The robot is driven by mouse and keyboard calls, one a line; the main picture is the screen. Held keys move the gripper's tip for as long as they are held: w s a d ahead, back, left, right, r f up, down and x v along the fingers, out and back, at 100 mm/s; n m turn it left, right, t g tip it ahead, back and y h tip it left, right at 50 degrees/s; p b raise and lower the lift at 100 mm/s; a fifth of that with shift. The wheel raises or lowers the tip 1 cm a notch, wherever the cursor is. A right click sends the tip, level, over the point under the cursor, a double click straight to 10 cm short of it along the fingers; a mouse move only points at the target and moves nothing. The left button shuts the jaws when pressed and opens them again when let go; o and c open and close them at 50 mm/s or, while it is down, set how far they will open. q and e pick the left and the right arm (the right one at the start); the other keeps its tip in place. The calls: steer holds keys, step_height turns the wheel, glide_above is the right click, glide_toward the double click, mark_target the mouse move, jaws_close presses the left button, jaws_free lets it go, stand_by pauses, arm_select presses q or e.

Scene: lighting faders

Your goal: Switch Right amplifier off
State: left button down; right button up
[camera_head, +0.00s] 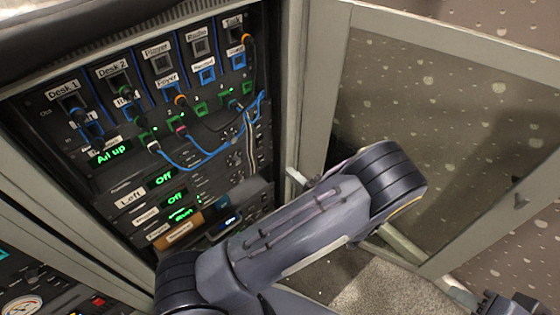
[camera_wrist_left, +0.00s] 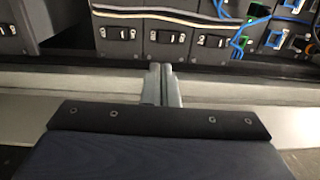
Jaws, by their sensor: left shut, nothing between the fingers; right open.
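The equipment rack (camera_head: 80,125) stands open at the left of the head view. Its lower part has a unit labelled Left (camera_head: 130,198) and green displays, two reading "Off" (camera_head: 160,178). I cannot read a label saying Right; the small labels below are too blurred. My left gripper (camera_wrist_left: 162,85) is shut and empty in the left wrist view, in front of a row of small black modules (camera_wrist_left: 117,33) marked "1". In the head view my left arm hides the lower right of the rack. My right gripper (camera_head: 508,303) shows only partly at the lower right corner, away from the rack, open.
An open grey-framed door (camera_head: 330,90) stands right of the rack. Blue cables (camera_head: 200,160) hang across the rack front. A console with a dial (camera_head: 22,305) is at the lower left. Carpet (camera_head: 365,290) shows below the door.

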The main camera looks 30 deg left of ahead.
arm_select(q)
steer(key=shift+v, duration=1.55)
steer(key=shift+a+f, duration=0.1)
